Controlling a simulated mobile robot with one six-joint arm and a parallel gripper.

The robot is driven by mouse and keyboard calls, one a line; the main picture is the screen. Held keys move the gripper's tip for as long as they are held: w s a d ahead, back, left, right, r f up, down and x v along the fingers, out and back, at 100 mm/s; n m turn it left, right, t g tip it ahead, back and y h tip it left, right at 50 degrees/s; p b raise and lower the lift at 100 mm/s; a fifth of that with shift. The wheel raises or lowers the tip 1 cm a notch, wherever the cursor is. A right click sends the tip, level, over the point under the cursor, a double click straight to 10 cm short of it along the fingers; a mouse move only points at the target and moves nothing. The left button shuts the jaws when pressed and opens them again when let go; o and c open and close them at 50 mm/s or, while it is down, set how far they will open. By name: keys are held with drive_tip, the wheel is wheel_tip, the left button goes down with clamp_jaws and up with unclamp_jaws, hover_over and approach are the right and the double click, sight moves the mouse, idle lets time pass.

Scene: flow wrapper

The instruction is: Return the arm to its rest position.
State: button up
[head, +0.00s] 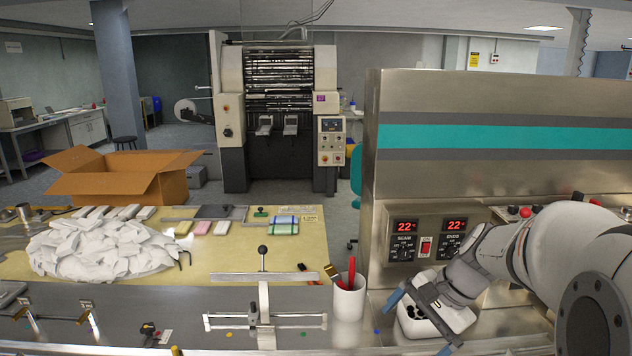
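My arm comes in from the right edge in front of the steel wrapper machine (480,150). My gripper (419,325) is at its end, low over the right part of the bench front. Its two blue-tipped fingers are spread wide apart, with nothing seen held between them. A white container with dark openings or contents (445,325) shows right by the gripper and is partly hidden by it; I cannot tell whether they touch.
A white cup (348,300) holding a brush and a red tool stands left of the gripper. The control panel (428,240) with red displays is just behind. A heap of white packets (100,250), a cardboard box (125,178) and a metal guide (263,315) are further left.

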drive_tip(key=s+a+n+h, duration=0.1)
drive_tip(key=s+n+h, duration=0.1)
drive_tip(key=s+n, duration=0.3)
drive_tip(key=s+a+n+t+h, duration=0.1)
drive_tip(key=s+n+h, duration=0.2)
drive_tip(key=s+n, duration=0.2)
drive_tip(key=s, duration=0.3)
drive_tip(key=shift+a+f+n, duration=0.2)
drive_tip(key=shift+a+n, duration=0.15)
drive_tip(key=shift+n, duration=0.05)
